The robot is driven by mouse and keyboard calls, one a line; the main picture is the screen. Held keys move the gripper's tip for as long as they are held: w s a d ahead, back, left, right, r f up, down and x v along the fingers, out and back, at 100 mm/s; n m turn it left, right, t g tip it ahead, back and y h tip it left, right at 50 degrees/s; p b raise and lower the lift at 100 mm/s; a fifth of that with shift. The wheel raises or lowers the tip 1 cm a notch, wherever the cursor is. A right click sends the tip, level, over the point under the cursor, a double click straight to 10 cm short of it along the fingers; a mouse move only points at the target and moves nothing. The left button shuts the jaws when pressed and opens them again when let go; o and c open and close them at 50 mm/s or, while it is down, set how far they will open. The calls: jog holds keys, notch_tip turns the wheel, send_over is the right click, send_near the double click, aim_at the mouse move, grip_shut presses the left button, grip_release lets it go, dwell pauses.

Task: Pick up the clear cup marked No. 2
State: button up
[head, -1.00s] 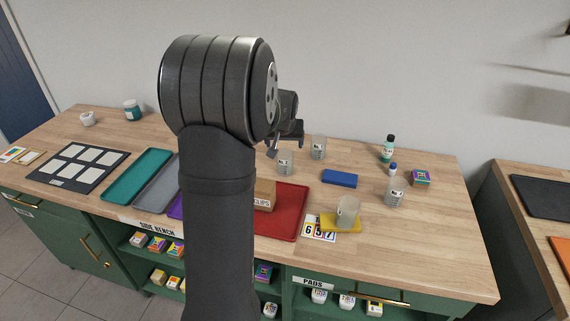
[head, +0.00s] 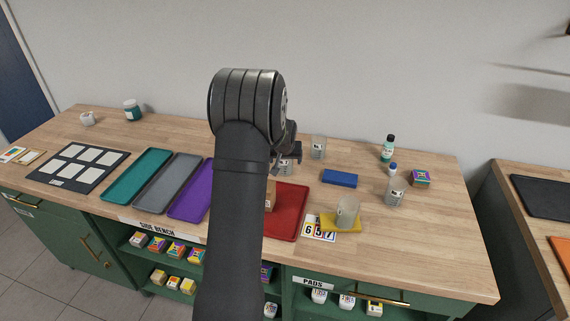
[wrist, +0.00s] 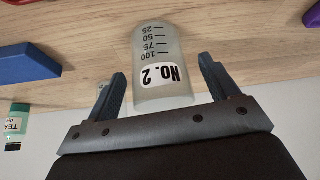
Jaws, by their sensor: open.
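The clear cup marked No. 2 (wrist: 160,50) fills the middle of the wrist view, where its label and its scale of marks appear upside down. My gripper (wrist: 163,68) is open, with one finger on each side of the cup and a visible gap to both. How deep the cup sits between the fingers is hard to tell. In the head view my gripper (head: 285,152) is low over the cup (head: 285,171), hiding its upper part. The cup stands upright on the bench there.
Another clear cup (head: 318,148) stands just behind to the right. A blue pad (head: 340,178) lies to the right, and a red tray (head: 291,225) in front. Further right are a green bottle (head: 387,150) and a third cup (head: 395,192). A frosted cup (head: 347,211) stands on a yellow pad.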

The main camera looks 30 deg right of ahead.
jog(key=shift+w+d+f, duration=0.2)
jog(key=shift+w+f, duration=0.1)
jog(key=shift+f, duration=0.3)
jog(key=shift+c, duration=0.2)
jog(key=c, duration=1)
